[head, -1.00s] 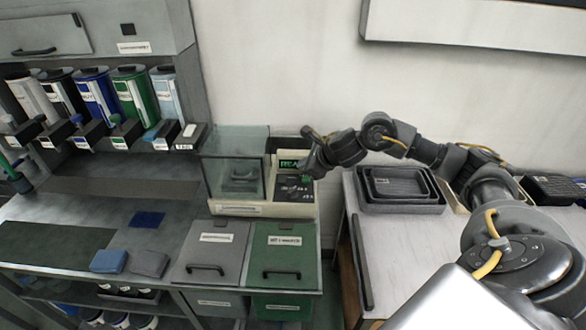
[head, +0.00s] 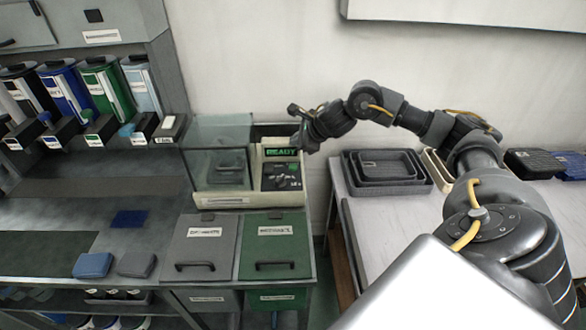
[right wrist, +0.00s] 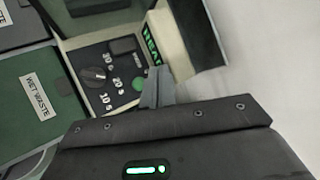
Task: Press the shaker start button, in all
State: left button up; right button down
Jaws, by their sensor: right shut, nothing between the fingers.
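The shaker (head: 232,202) is a beige machine with a clear box at its left and a dark control panel (head: 270,182) at its right. Its green display (head: 281,152) reads READY. In the right wrist view the panel has a knob (right wrist: 95,76) with 10 s, 20 s and 30 s marks, a dark square part (right wrist: 122,46) and a round green button (right wrist: 138,83). My right gripper (head: 301,145) is shut and empty at the panel's upper right. In the wrist view its fingers (right wrist: 154,88) appear just beside the green button; contact cannot be told. My left gripper is out of view.
A grey bin (head: 205,245) and a green bin (head: 275,245) sit in front of the shaker. Nested dark trays (head: 385,185) stand on the white table to the right. Several coloured canisters (head: 105,85) line the left shelf. A wall is close behind.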

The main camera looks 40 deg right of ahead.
aim_at(296, 167)
notch_tip(296, 167, down, 6)
jog(key=b, duration=0.4)
jog(key=shift+f, duration=0.15)
jog(key=shift+f+b, duration=0.4)
jog(key=shift+b, duration=0.15)
dwell(1.0)
jog(key=shift+f+b, duration=0.35)
jog(key=shift+b, duration=0.15)
